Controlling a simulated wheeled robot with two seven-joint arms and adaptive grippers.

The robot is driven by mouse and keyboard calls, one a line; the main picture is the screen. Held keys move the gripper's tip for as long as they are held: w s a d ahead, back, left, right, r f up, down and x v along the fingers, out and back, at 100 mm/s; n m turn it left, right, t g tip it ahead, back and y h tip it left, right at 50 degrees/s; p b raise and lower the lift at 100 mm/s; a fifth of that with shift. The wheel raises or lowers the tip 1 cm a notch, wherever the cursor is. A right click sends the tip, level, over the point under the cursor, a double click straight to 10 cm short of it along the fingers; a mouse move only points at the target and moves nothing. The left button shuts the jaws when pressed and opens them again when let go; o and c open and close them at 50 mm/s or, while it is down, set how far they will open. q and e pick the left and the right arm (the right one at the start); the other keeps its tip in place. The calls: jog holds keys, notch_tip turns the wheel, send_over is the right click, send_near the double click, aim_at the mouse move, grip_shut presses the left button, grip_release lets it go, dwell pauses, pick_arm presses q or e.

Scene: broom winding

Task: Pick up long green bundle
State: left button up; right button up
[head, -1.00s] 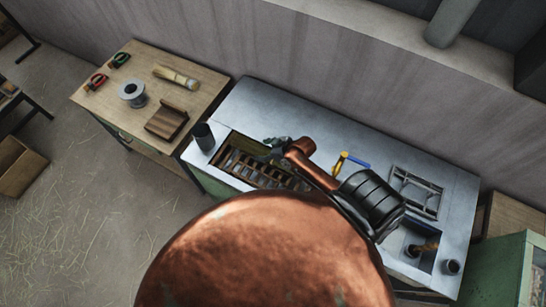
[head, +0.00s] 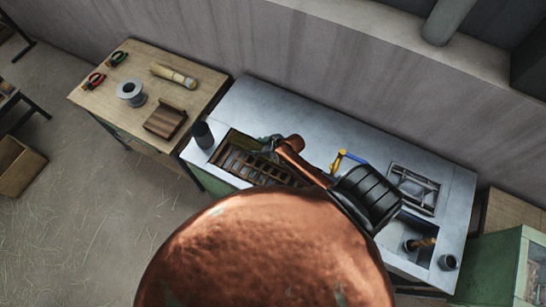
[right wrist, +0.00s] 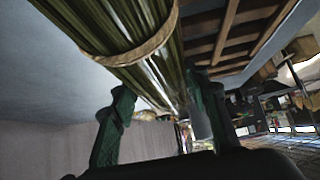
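My right gripper (head: 268,146) is small in the head view, over the near side of the metal bench by the slotted tray. In the right wrist view its two green fingers (right wrist: 158,115) are spread apart. The long green bundle (right wrist: 118,20), green stalks with a tan band around them, runs from the upper left down towards the gap between the fingers. I cannot tell whether a finger touches it. I cannot make out the bundle in the head view, where my arm covers part of the bench. My left gripper is not in view.
The slotted tray (head: 232,163) is set in the metal bench (head: 275,103), with a dark cup (head: 203,135) at its left. A blue and yellow tool (head: 345,158) lies behind my arm. The wooden table (head: 128,66) on the left holds a pale bundle (head: 173,76) and a spool (head: 130,91).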

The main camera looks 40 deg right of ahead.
jog(key=c, duration=0.7)
jog(key=shift+r, duration=0.1)
